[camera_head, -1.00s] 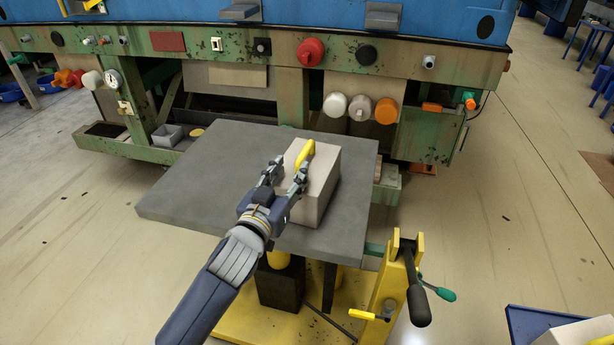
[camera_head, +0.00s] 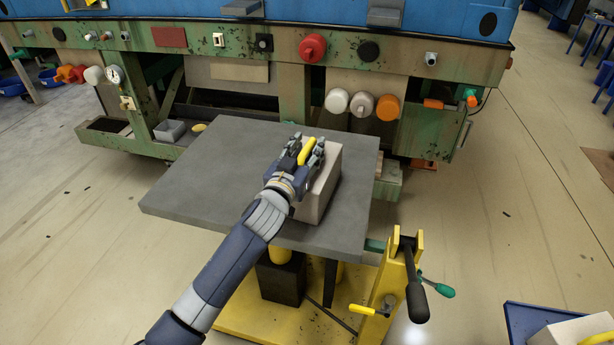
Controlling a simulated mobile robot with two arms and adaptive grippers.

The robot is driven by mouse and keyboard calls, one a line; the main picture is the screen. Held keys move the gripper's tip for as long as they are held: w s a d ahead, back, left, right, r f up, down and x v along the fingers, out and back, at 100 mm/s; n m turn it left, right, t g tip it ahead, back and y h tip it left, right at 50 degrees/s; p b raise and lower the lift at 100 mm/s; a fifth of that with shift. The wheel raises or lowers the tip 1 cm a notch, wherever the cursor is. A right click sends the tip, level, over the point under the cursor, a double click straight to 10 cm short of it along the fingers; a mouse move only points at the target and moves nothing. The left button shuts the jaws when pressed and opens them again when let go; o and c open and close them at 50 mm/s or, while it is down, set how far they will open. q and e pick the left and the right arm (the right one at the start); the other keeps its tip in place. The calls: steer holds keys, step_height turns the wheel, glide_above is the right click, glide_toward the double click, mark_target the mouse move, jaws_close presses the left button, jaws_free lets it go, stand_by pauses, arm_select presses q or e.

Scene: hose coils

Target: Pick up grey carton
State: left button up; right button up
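The grey carton (camera_head: 322,196) is a pale box with a yellow handle (camera_head: 307,151) on top. It stands on the dark grey table top (camera_head: 205,180), near the right side. My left gripper (camera_head: 308,149) is over the carton's top, with its open fingers on either side of the yellow handle. A gap shows between the fingers, and I cannot tell whether they touch the handle. The gripper and wrist hide part of the carton's left side. My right gripper is not in view.
A green machine bench (camera_head: 228,72) with knobs stands behind the table. A yellow lift frame (camera_head: 392,275) with a black lever (camera_head: 417,300) is at the table's front right. A blue tray (camera_head: 521,322) holding another pale box (camera_head: 575,333) is at bottom right. The table's left half is clear.

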arm_select(q)
jaws_close()
steer(key=shift+w+r, duration=0.1)
steer(key=shift+r, duration=0.15)
steer(key=shift+r, duration=0.1)
